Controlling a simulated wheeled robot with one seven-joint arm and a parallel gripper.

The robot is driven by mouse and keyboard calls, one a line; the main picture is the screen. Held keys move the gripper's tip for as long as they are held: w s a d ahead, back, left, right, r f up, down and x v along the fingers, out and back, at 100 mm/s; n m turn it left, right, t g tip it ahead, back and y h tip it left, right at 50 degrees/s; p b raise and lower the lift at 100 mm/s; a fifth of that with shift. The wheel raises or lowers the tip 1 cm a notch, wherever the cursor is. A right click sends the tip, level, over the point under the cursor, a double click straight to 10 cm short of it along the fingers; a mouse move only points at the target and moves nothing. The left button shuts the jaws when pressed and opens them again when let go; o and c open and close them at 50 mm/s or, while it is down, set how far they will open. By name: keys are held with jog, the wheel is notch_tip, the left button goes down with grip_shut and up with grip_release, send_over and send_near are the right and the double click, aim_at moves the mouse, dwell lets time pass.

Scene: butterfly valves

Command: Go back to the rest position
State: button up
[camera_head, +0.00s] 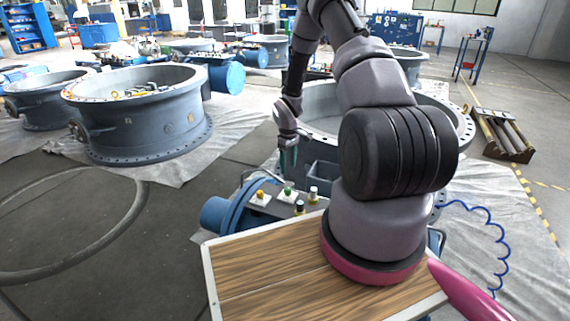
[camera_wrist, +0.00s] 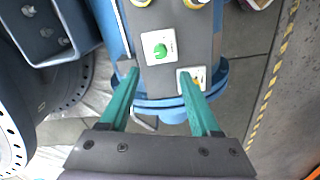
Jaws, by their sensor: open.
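My gripper (camera_wrist: 157,82) is open, with two green fingers spread apart and nothing between them in the wrist view. In the head view the gripper (camera_head: 288,160) hangs pointing down at the end of my arm, above the valve's blue and grey actuator. A green knob (camera_wrist: 160,51) on a white plate lies ahead of the fingertips in the wrist view, and a yellow knob (camera_wrist: 195,82) is partly hidden by the right finger. In the head view the green knob (camera_head: 288,190) sits beside the yellow knob (camera_head: 260,194). I cannot tell the exact gap between fingers and knobs.
Behind my arm is a large grey valve ring (camera_head: 320,100), partly hidden. Another valve body (camera_head: 140,115) stands on a sheet at left. A wooden board (camera_head: 270,265) lies in front. A blue coiled hose (camera_head: 500,245) and a pallet (camera_head: 503,135) are at right. Open floor (camera_head: 190,215) shows at left.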

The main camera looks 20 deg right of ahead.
jog(key=s+a+r+m+t, duration=0.1)
jog(key=s+r+m+t, duration=0.1)
jog(key=r, duration=1.4)
jog(key=s+a+r+m+t, duration=0.1)
jog(key=s+a+r+m, duration=0.15)
jog(key=r, duration=1.35)
jog(key=s+a+r+m+t+y, duration=0.1)
jog(key=s+a+r+m+t, duration=0.1)
jog(key=s+r, duration=0.7)
jog(key=s+a+r+m+t+y, duration=0.1)
jog(key=s+a+r+m+t, duration=0.1)
jog(key=s+r, duration=0.7)
jog(key=s+a+m, duration=0.1)
jog(key=s+a, duration=0.1)
jog(key=s, duration=0.5)
jog(key=shift+s+a+r+m, duration=0.15)
jog(key=shift+s+a+m, duration=0.05)
jog(key=shift+a+m, duration=0.15)
